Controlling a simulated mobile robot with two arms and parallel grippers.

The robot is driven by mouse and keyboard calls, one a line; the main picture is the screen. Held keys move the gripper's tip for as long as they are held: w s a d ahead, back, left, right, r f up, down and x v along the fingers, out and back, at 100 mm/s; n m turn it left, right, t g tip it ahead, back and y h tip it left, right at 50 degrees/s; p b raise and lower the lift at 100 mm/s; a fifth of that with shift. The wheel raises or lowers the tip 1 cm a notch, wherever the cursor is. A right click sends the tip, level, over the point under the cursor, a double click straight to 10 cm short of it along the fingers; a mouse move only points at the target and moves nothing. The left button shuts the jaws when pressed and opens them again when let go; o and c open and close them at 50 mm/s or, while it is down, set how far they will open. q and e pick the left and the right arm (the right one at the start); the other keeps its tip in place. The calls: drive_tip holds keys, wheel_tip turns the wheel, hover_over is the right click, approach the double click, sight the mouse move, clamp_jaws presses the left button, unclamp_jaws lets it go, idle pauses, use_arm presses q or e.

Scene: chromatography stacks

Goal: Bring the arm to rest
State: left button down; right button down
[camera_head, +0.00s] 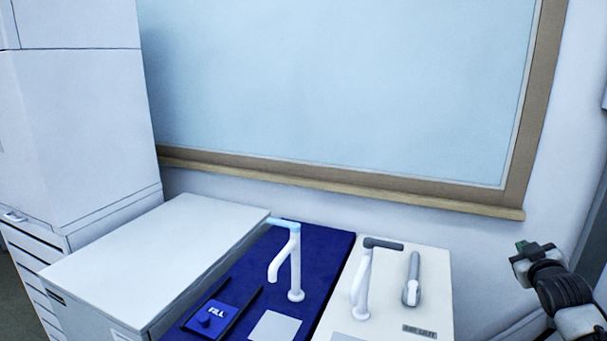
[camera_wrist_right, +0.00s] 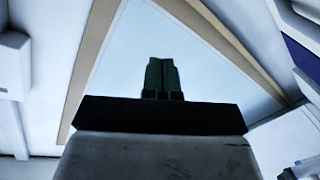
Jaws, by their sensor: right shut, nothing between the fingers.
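My right gripper (camera_head: 522,248) is at the right edge of the head view, with its arm coming in from the lower right. It is in the air to the right of the cream panel, apart from everything. In the right wrist view its two green fingers (camera_wrist_right: 162,77) are together with nothing between them. The framed pane fills the background behind them. My left gripper is in neither view.
A blue panel (camera_head: 325,246) carries a white spout (camera_head: 295,265) and a "FILL" pad (camera_head: 212,318). The cream panel (camera_head: 437,285) beside it carries a white spout with a grey top (camera_head: 362,285) and a grey lever (camera_head: 412,280). A white cabinet (camera_head: 150,255) stands left. A wooden ledge (camera_head: 350,192) runs behind.

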drive_tip(key=s+a+f+g, duration=0.2)
drive_tip(key=s+f, duration=0.1)
drive_tip(key=f, duration=0.8)
drive_tip(key=s+a+f+g+y, duration=0.1)
drive_tip(key=s+a+f, duration=0.15)
drive_tip(key=f, duration=0.85)
drive_tip(key=s+a+f+g, duration=0.2)
drive_tip(key=s+f, duration=0.2)
drive_tip(key=f, duration=0.7)
drive_tip(key=s+a+f+g+y, duration=0.1)
drive_tip(key=s+a+f+g, duration=0.15)
drive_tip(key=s+f, duration=0.6)
drive_tip(key=s+a+f+g, duration=0.2)
drive_tip(key=s+a+f, duration=0.2)
drive_tip(key=s+f, duration=0.45)
drive_tip(key=s+a+f+g, duration=0.2)
drive_tip(key=s+a+f, duration=0.2)
drive_tip(key=s, duration=0.7)
drive_tip(key=s+a+f+g+y, duration=0.1)
drive_tip(key=s+a+f, duration=0.4)
drive_tip(key=s, duration=0.6)
drive_tip(key=s+a+f+m+g, duration=0.1)
drive_tip(key=s+a+f+g, duration=0.2)
drive_tip(key=s, duration=0.7)
wheel_tip(320, 180, down, 3)
drive_tip(key=shift+s+a+r+y, duration=0.2)
drive_tip(key=shift+s+a+y, duration=0.2)
drive_tip(key=shift+a, duration=0.65)
